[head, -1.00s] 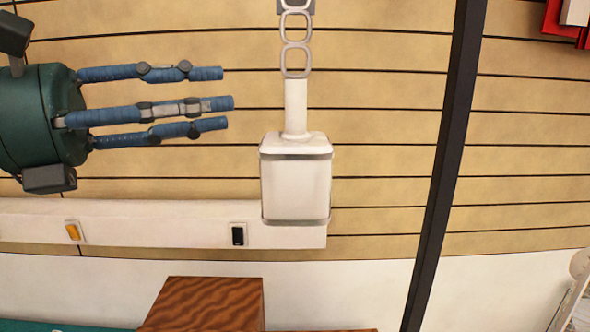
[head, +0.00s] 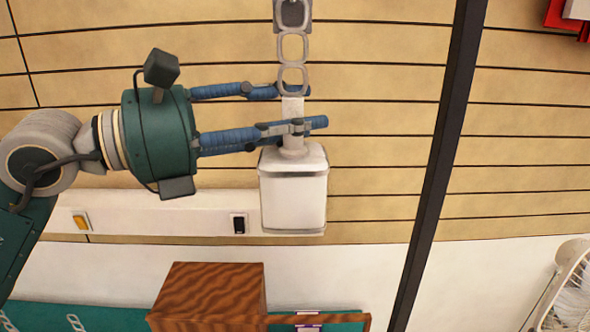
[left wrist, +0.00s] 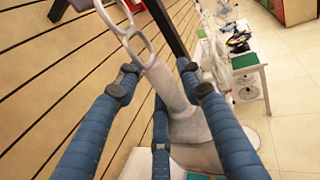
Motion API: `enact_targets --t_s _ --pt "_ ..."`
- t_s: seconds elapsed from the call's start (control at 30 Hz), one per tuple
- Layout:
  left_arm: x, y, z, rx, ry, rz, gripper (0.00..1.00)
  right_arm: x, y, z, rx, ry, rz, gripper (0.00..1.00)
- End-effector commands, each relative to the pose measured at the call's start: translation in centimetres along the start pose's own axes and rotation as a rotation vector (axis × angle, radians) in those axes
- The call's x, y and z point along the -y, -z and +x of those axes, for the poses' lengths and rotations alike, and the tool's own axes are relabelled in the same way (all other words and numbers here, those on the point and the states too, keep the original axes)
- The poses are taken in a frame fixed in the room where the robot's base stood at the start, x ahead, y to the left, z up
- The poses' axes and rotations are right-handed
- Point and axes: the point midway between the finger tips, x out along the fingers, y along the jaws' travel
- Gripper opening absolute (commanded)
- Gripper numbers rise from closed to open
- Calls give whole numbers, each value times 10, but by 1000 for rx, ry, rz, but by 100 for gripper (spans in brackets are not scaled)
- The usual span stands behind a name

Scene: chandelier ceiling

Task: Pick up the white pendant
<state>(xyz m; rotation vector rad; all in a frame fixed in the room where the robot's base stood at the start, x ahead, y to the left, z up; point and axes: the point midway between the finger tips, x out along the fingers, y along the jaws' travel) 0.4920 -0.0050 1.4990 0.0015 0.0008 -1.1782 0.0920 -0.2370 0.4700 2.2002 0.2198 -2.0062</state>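The white pendant (head: 292,198) hangs upright from a chain in the middle of the head view. It has a box-shaped body with a narrower neck on top. My left gripper (head: 312,108) reaches in from the left at neck height, its blue fingers straight and spread above and across the neck. In the left wrist view, the pendant's pale neck (left wrist: 168,88) lies between the fingers of the left gripper (left wrist: 165,80), which look open around it. Part of the neck is hidden behind a finger in the head view. My right gripper is not in view.
Grey chain links (head: 293,48) hang just above the neck. A dark slanted post (head: 440,165) stands to the right. A brown wooden box (head: 210,292) is below left, a white fan (head: 572,290) at the lower right. A slatted wall (head: 380,150) is behind.

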Motion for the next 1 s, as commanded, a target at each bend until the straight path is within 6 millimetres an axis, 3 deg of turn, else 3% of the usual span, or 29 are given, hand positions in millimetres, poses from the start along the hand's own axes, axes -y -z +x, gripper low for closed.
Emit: enact_targets --t_s 0.13,0.33,1.0 --pt "0 1 0 0 -1 -1 38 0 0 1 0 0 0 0" --pt "0 1 0 0 -1 -1 0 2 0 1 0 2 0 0" --pt "-2 -7 -3 4 -1 1 0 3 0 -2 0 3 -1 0"
